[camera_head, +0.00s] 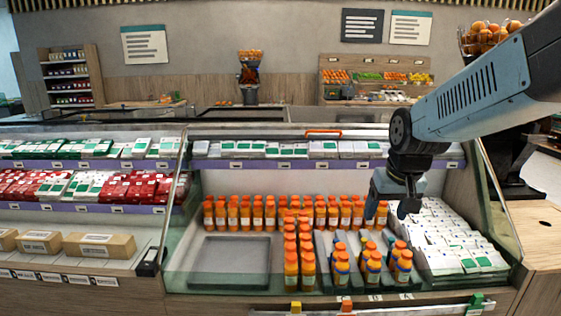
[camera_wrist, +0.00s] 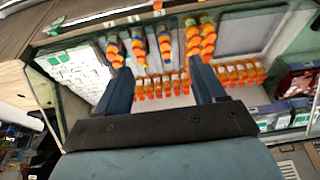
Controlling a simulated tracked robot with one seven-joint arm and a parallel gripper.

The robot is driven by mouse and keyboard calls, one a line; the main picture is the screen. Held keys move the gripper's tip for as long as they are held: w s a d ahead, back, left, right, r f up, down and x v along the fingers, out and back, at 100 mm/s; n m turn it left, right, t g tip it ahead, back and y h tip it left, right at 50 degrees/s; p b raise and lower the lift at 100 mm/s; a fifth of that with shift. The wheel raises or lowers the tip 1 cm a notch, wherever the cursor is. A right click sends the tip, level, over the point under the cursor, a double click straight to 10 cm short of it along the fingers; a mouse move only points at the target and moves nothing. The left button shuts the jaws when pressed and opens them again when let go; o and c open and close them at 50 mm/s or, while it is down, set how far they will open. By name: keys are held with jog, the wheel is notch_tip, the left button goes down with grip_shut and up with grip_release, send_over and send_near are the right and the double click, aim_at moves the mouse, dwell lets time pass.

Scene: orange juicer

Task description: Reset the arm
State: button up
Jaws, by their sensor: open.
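My gripper (camera_head: 392,207) hangs at the end of my blue-grey arm, which comes in from the right in the head view. It is over the right part of the chilled display case, above the rows of orange juice bottles (camera_head: 308,268). In the wrist view my gripper (camera_wrist: 163,88) has its two dark blue fingers spread apart with nothing between them. The orange bottles (camera_wrist: 207,38) show beyond the fingers there. I cannot tell the exact gap between the fingers and the bottles.
An empty grey tray (camera_head: 229,262) lies left of the bottles. White cartons (camera_head: 450,240) fill the right side of the case. A shelf with cartons (camera_head: 290,150) runs behind. The slanted glass side (camera_head: 497,200) and wooden counter (camera_head: 541,240) are at right.

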jog(key=s+r+t, duration=0.1)
jog(key=s+r, duration=0.5)
jog(key=s, duration=0.6)
jog(key=shift+s+t, duration=0.2)
jog(key=shift+t, duration=0.1)
dwell(1.8)
